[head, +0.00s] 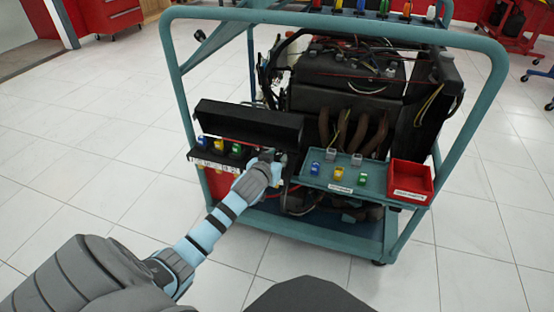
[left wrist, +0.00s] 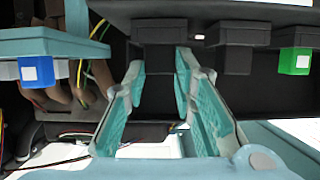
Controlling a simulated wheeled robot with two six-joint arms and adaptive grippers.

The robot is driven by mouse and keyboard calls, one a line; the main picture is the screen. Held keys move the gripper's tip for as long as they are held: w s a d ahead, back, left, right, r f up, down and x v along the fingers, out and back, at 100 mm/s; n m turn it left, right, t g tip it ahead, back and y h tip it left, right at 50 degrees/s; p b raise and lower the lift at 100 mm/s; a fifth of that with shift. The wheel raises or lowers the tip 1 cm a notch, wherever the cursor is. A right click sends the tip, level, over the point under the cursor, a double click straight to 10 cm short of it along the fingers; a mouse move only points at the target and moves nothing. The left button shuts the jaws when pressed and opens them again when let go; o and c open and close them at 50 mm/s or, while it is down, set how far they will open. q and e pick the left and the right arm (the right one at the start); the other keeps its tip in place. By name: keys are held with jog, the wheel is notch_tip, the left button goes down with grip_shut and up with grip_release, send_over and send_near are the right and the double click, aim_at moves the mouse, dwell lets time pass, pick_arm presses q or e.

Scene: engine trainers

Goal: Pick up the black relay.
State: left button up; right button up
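A black block, which looks like the black relay (left wrist: 158,85), stands at the right end of the black fuse box (head: 246,124), whose lid is up. My left gripper (head: 268,157) reaches down to that end of the box and covers the relay in the head view. In the left wrist view, my left gripper (left wrist: 159,72) is open, with one teal-padded finger on each side of the black block. Narrow gaps seem to show beside it; I cannot tell whether either finger touches. My right gripper is in neither view.
Beside the block are another black one (left wrist: 235,58) and a green relay (left wrist: 295,62). A teal tray (head: 378,188) with loose coloured relays and a red bin (head: 410,178) lies right of my gripper. The engine (head: 350,85) and teal frame rails (head: 172,70) surround the area.

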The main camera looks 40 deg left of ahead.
pick_arm(q)
grip_shut()
jog(key=shift+r, duration=0.1)
notch_tip(320, 180, up, 20)
jog(key=p, duration=0.9)
jog(key=shift+p, duration=0.4)
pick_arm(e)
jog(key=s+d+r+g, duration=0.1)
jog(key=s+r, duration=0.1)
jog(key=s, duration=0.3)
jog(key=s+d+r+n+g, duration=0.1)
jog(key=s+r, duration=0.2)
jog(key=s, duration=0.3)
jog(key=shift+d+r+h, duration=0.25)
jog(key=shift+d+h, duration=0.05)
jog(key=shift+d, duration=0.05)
